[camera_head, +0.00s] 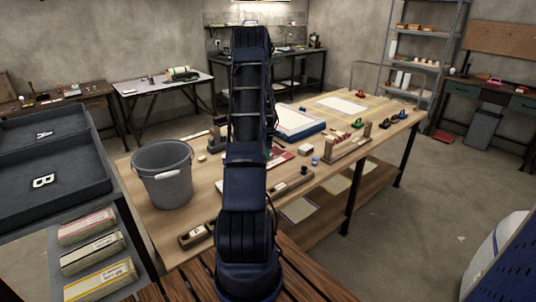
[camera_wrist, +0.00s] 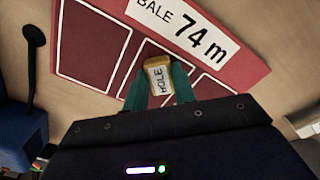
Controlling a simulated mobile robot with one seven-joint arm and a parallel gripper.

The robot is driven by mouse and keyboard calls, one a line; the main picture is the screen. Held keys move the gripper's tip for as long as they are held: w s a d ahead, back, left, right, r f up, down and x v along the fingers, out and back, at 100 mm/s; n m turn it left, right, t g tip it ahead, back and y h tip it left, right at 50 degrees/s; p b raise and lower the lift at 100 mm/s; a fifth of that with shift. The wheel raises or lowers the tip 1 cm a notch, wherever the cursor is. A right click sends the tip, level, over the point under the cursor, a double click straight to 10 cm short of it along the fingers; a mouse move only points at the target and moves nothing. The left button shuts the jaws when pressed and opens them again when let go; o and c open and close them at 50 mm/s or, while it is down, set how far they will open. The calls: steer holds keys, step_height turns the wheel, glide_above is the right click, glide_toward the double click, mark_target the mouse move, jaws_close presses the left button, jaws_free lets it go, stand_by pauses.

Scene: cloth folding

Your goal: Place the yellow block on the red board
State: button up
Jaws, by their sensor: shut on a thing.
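My gripper (camera_wrist: 160,84) has green fingers shut on the block from both sides. The red board (camera_wrist: 240,68) lies behind the block in the wrist view. It has dark red rectangles and a white "BALE 74 m" label. The block overlaps the board's rectangles in the picture; I cannot tell whether it touches the board. In the head view the red board (camera_head: 281,158) is partly hidden by my arm, and the block and gripper cannot be made out.
The board lies on a wooden workbench (camera_head: 345,175). A grey bucket (camera_head: 163,177) stands at its left end. A wooden rack (camera_head: 346,149) and a blue-edged white tray (camera_head: 298,122) are near the board. A dark post-like object (camera_wrist: 32,70) shows left in the wrist view.

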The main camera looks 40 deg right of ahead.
steer(key=shift+f, duration=0.1)
steer(key=o, duration=0.9)
steer(key=shift+o, duration=0.2)
